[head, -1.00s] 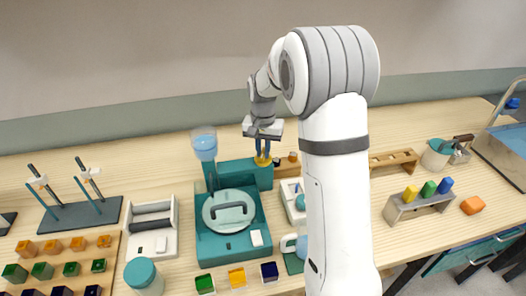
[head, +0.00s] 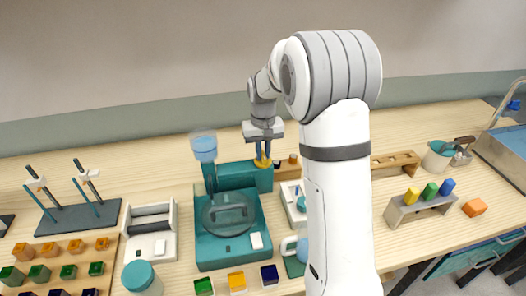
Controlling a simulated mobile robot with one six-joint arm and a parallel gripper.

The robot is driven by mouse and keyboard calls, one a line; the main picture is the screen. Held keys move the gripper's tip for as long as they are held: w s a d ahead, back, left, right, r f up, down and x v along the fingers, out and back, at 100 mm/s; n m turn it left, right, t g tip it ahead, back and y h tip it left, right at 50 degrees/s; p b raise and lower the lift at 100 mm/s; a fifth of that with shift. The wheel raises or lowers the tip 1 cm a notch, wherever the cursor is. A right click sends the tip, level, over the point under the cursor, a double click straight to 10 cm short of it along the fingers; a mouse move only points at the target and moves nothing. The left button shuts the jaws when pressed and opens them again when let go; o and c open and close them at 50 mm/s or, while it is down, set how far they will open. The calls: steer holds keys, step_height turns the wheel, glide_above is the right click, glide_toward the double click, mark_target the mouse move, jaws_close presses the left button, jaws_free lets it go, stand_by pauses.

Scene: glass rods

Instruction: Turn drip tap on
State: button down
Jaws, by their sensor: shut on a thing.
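A teal machine (head: 207,253) stands mid-bench with a raised block (head: 237,176) at its back. A clear vessel with blue liquid (head: 203,147) stands above its left side. A round disc (head: 222,222) with a dark curved handle lies on its top. A yellow knob (head: 262,163), which looks like the drip tap, sits at the right end of the raised block. My gripper (head: 263,156) points down from above and is shut on the yellow knob. Its fingers partly hide the knob, so I cannot tell its exact angle.
My arm covers the bench right of the machine, partly hiding a white device (head: 291,205). Several coloured cubes (head: 237,281) lie in front. A white cradle (head: 151,238) and clamp stands (head: 60,218) are to the left. A wooden rack (head: 395,164) is at the right.

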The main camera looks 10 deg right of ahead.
mark_target(263, 154)
steer(key=c, duration=1.4)
jaws_free()
steer(key=shift+c, duration=0.2)
step_height(263, 154, up, 7)
steer(key=shift+f+b, duration=0.1)
steer(key=shift+b, duration=0.25)
steer(key=shift+r, duration=0.55)
steer(key=shift+s, duration=0.15)
steer(key=s+t, duration=0.3)
steer(key=s, duration=2.5)
steer(key=shift+s+d, duration=0.2)
